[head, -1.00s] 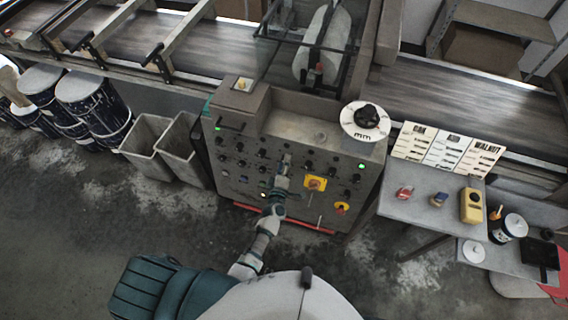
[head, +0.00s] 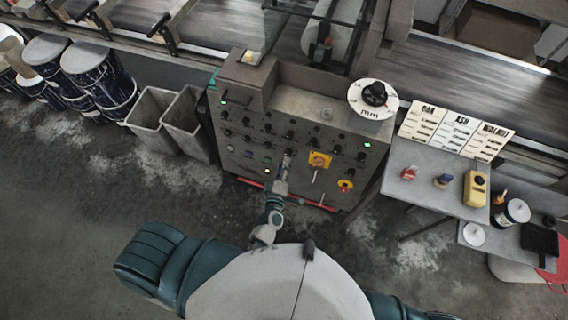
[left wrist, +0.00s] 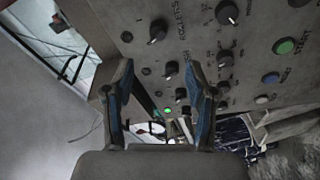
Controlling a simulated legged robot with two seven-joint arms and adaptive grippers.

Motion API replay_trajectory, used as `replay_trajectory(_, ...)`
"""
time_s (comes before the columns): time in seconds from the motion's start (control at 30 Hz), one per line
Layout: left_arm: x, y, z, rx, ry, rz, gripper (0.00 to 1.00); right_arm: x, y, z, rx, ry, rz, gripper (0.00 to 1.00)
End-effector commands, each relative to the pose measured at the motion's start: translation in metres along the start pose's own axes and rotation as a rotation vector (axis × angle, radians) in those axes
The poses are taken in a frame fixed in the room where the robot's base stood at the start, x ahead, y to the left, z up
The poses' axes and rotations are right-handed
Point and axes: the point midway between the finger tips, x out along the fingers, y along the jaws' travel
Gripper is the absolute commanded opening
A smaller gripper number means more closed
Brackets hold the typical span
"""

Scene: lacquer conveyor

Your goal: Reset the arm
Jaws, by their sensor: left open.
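My left arm (head: 270,215) reaches forward from my body in the head view. My left gripper (head: 286,160) is in front of the lower part of the grey control panel (head: 300,100). In the left wrist view the gripper (left wrist: 160,90) is open, with its two blue-lined fingers apart and nothing between them. The panel (left wrist: 270,20) with black knobs and a green button (left wrist: 284,46) is beyond the fingers in that view. I cannot tell whether a fingertip touches it. My right gripper is not in view; only a teal part of my right arm shows at the bottom edge.
A conveyor (head: 465,85) runs behind the panel. A side table (head: 430,180) at right holds a yellow device (head: 475,188) and small objects. Grey bins (head: 153,119) and dark blue drums (head: 95,70) stand at left. The floor (head: 70,210) at lower left is clear.

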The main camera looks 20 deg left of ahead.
Motion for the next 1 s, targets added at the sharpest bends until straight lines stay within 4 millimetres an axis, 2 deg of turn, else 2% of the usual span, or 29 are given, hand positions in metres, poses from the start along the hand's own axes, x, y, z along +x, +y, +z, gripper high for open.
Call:
replay_trajectory(0.33, 0.000, -0.001, 0.001, 0.003, -0.003, -0.002, 0.57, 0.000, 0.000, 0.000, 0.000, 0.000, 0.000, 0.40)
replay_trajectory(0.47, -0.006, -0.025, 0.018, 0.074, -0.068, -0.036, 0.57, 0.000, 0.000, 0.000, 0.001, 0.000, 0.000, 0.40)
replay_trajectory(0.57, -0.022, -0.072, 0.047, 0.217, -0.199, -0.103, 0.57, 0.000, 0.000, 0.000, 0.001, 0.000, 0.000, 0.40)
replay_trajectory(0.67, -0.054, -0.140, 0.079, 0.405, -0.384, -0.192, 0.57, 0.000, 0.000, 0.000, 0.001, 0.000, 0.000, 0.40)
replay_trajectory(0.73, -0.084, -0.190, 0.094, 0.538, -0.521, -0.257, 0.57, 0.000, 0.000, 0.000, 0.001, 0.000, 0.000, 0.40)
replay_trajectory(0.8, -0.118, -0.238, 0.102, 0.664, -0.657, -0.319, 0.57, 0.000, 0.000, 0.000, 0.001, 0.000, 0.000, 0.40)
replay_trajectory(0.87, -0.150, -0.277, 0.102, 0.766, -0.772, -0.371, 0.57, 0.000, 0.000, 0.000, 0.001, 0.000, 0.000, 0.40)
replay_trajectory(0.9, -0.173, -0.302, 0.100, 0.830, -0.850, -0.406, 0.57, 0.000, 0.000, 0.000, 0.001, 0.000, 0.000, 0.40)
replay_trajectory(1.0, -0.230, -0.357, 0.086, 0.977, -1.033, -0.488, 0.57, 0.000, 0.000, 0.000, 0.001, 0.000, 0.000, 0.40)
